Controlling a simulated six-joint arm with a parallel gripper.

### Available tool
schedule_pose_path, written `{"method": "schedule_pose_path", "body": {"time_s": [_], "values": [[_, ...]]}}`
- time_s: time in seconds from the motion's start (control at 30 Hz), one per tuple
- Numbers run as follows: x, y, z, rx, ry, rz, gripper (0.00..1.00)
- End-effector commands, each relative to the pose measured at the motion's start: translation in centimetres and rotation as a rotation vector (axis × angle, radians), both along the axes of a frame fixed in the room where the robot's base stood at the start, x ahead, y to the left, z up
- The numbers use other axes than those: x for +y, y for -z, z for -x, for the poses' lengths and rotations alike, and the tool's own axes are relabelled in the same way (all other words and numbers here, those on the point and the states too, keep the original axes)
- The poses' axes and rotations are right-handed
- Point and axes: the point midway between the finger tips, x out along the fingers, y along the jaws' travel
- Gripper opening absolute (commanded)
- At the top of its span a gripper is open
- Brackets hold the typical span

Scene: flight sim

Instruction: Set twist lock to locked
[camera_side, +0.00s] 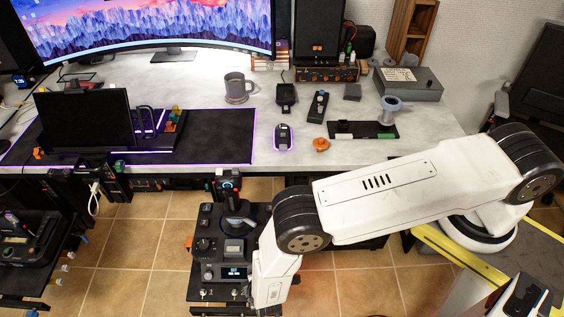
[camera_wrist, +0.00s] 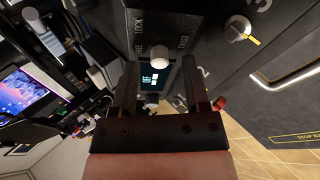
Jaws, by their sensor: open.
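A pale round knob (camera_wrist: 158,53) sits on a dark panel in the wrist view, with small white lettering around it that seems to read LOCK on its upper left. I take it as the twist lock; its turned position is not clear. My gripper (camera_wrist: 158,72) is open, one dark finger on each side below the knob, with nothing held between the fingers. Whether the fingers touch the knob cannot be told. In the side view my white arm reaches down at the right of the black control console (camera_side: 235,247), and hides the fingertips and the knob.
A silver knob with a yellow pointer (camera_wrist: 237,28) and a red-tipped part (camera_wrist: 219,103) are to the right in the wrist view. A small lit screen (camera_wrist: 152,77) shows between the fingers. The console carries a joystick (camera_side: 237,222). A desk (camera_side: 345,157) stands behind; tiled floor surrounds the console.

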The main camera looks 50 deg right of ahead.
Motion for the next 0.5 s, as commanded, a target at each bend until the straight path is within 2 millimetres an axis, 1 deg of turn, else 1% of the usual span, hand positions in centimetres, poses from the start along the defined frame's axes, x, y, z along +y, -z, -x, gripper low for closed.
{"method": "schedule_pose_path", "body": {"time_s": [0.13, 0.47, 0.5], "values": [[-0.24, 0.52, -0.41, 0.0, 0.001, 0.001, 0.59], [-0.26, 0.61, -0.51, 0.0, 0.0, 0.0, 0.59], [-0.26, 0.61, -0.5, 0.0, 0.0, 0.0, 0.47]]}}
